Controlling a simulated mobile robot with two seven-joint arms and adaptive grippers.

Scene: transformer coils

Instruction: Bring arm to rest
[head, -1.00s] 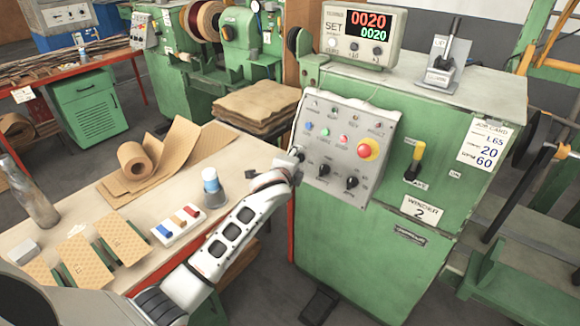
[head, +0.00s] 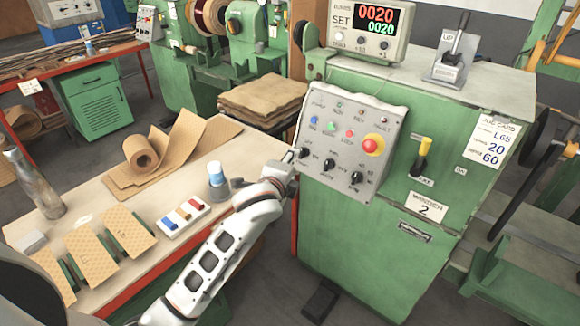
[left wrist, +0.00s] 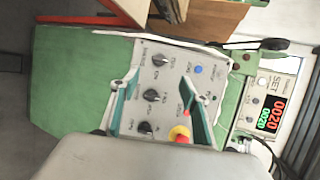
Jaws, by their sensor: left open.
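My left arm comes in from the bottom of the head view. Its left gripper (head: 291,157) is at the left edge of the grey control panel (head: 318,178) on the green winder, small and partly hidden by the wrist. In the left wrist view the left gripper (left wrist: 163,92) has its two green-edged fingers spread wide in front of the panel (left wrist: 172,65), with black knobs (left wrist: 151,95) showing between them. Nothing is held. Whether a finger touches the panel cannot be told. My right gripper is not in view.
A workbench (head: 120,205) at left holds a brown paper roll (head: 141,152), a white-capped bottle (head: 216,178) and a tray of coloured blocks (head: 183,214) close to my forearm. A red stop button (head: 373,145) and a yellow-tipped lever (head: 424,148) stick out from the winder.

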